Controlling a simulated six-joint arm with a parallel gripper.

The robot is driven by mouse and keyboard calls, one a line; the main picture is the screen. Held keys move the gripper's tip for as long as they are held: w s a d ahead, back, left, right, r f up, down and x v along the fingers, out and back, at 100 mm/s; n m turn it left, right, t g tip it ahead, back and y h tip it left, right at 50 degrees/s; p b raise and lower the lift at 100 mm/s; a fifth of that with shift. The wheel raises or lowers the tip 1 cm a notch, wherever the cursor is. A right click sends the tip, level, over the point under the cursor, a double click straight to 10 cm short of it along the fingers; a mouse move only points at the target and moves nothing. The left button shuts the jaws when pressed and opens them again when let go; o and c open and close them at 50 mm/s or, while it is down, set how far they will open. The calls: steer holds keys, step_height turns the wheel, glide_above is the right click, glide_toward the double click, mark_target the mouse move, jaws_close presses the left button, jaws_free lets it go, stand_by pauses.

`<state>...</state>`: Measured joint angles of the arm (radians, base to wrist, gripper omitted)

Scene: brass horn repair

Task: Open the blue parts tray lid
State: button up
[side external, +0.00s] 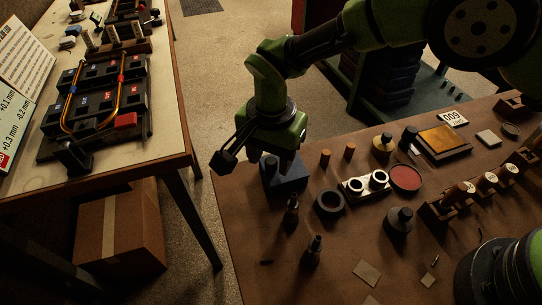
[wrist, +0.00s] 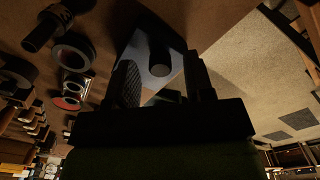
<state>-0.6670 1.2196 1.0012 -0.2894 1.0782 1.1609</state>
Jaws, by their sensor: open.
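The blue parts tray (side external: 293,179) sits at the far left corner of the brown workbench, partly hidden under my gripper. A dark upright knob (side external: 270,166) shows at its left side. In the wrist view the tray's blue-grey top (wrist: 135,52) lies ahead of the fingers, with a dark rounded knob (wrist: 160,62) standing on it. My gripper (side external: 284,158) points down just over the tray. In the wrist view my gripper (wrist: 162,85) is open, and the knob appears between its two fingers. I cannot tell whether the fingers touch it. The lid's edge is not clear.
A dark ring (side external: 329,202), a pale block with two rings (side external: 364,187) and a red-faced disc (side external: 406,177) lie to the right. Small copper cylinders (side external: 325,158) stand behind. The bench's left edge is close.

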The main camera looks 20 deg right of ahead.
steer(key=shift+f, duration=0.5)
steer(key=shift+c, duration=0.5)
jaws_close()
steer(key=shift+a, duration=1.5)
steer(key=shift+o, duration=0.5)
jaws_free()
step_height(320, 180, up, 10)
